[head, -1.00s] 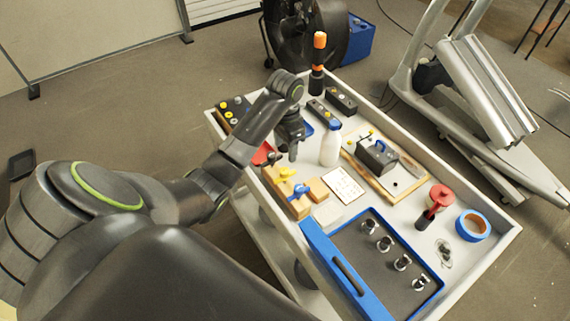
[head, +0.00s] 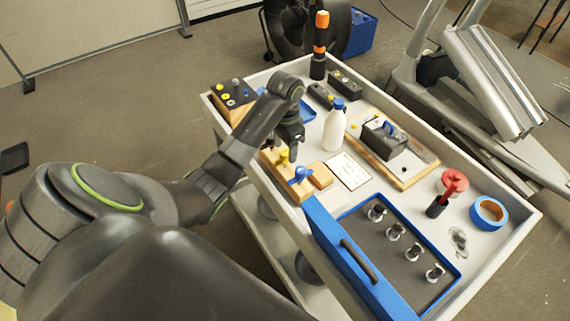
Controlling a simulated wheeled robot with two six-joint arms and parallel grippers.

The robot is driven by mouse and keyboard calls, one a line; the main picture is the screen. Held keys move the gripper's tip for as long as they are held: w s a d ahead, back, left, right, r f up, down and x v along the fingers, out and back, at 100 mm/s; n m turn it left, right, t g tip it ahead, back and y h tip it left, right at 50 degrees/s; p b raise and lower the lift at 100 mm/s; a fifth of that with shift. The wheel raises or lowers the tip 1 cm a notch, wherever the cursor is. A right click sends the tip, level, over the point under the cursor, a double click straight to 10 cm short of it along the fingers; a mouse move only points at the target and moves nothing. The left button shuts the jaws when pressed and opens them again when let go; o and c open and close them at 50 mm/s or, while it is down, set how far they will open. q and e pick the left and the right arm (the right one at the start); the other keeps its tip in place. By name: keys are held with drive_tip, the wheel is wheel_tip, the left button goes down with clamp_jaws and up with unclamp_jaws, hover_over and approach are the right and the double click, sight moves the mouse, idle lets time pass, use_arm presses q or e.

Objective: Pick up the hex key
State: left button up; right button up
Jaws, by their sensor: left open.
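I cannot make out the hex key for certain. A wooden block (head: 277,167) at the cart's left side carries a yellow-topped piece (head: 284,155) and a blue-handled piece (head: 300,174); either is too small to identify. My left gripper (head: 296,150) is open and points down, just above and behind the wooden block, close to the yellow-topped piece. My arm hides part of the cart top there. The right gripper is out of view.
A white bottle (head: 335,128) stands to the right of the gripper. A blue-edged tray (head: 361,270) with several metal fittings lies in front.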

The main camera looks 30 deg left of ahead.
sight(285, 151)
use_arm(q)
wheel_tip(285, 151, down, 4)
drive_tip(key=shift+a+r, duration=0.1)
drive_tip(key=shift+r, duration=0.15)
clamp_jaws()
